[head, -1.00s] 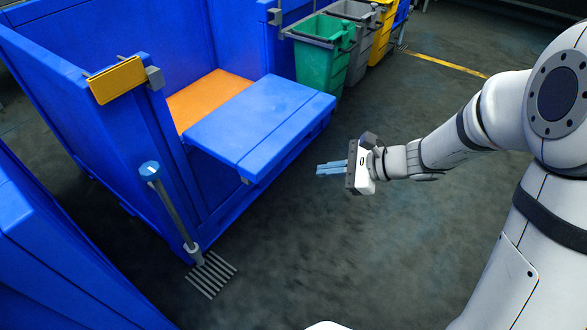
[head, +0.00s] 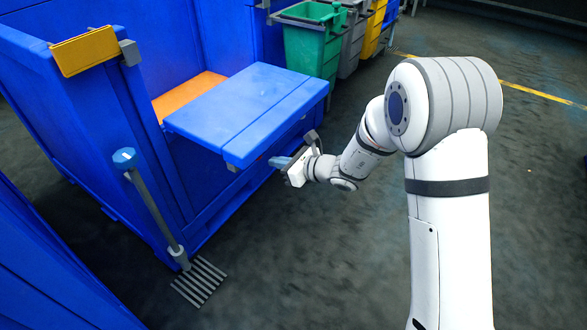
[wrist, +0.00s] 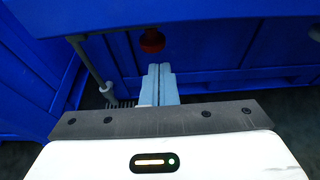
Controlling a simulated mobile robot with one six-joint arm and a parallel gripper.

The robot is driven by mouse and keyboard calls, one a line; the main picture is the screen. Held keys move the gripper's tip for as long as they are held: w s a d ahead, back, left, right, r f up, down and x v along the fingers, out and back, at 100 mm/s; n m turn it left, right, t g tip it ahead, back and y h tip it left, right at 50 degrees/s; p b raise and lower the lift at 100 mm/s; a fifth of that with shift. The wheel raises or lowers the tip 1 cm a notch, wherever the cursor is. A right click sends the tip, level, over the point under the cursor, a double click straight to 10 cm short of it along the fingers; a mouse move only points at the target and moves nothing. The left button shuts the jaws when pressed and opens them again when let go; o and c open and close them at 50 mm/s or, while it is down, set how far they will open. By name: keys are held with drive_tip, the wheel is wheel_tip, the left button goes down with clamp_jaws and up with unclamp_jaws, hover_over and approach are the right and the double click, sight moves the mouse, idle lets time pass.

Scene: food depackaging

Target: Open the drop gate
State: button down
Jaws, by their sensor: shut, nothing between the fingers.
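The drop gate is a blue panel (head: 245,110) at the front opening of a large blue bin (head: 95,125). It sticks out roughly level over the floor. My gripper (head: 278,162) is beside and below the panel's near right edge, its pale blue fingers pointing left toward the bin. In the wrist view the fingers (wrist: 160,72) are together and empty. A red knob (wrist: 152,40) shows just beyond the fingertips, below a blue edge (wrist: 200,12). I cannot tell whether the fingertips touch it.
An orange surface (head: 190,95) shows inside the bin. A yellow plate (head: 85,50) is on the bin's rim. Green (head: 310,45) and other carts stand behind.

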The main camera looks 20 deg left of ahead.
drive_tip(key=r, duration=0.3)
drive_tip(key=shift+w+a+r+b, duration=0.1)
drive_tip(key=shift+a+r+b, duration=0.2)
drive_tip(key=shift+r, duration=0.1)
